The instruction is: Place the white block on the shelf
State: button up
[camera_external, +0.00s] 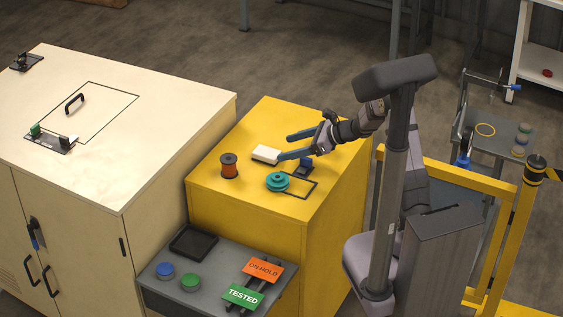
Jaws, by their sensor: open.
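The white block (265,154) lies flat on top of the yellow cabinet (265,118), near its middle. My gripper (284,147) is low over the same cabinet top, reaching in from the right. Its two blue fingers are spread apart and point left toward the block. The lower fingertip is close to the block's right end; I cannot tell whether it touches. Nothing shows between the fingers. A white shelf unit (541,59) stands at the far top right, cut off by the picture's edge, with a small red item on a lower board.
On the yellow cabinet, a copper-orange spool (229,166), a teal rotor (277,182) and a small dark-blue piece (304,168) stand near the block. A grey side table (489,143) and yellow railing (445,175) lie to the right. A cream cabinet (170,105) stands left.

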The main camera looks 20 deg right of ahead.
aim_at(267, 152)
jog(key=shift+r+p+x, duration=0.1)
jog(key=shift+p+x, duration=0.45)
jog(key=shift+x, duration=0.8)
jog(key=shift+r+p+x, duration=0.15)
jog(key=shift+p+x, duration=0.4)
jog(key=shift+x, duration=1.8)
jog(key=shift+c, duration=0.7)
jog(key=c, duration=1.3)
notch_tip(267, 152, up, 10)
jog(key=shift+b, duration=0.3)
jog(key=shift+d, duration=0.1)
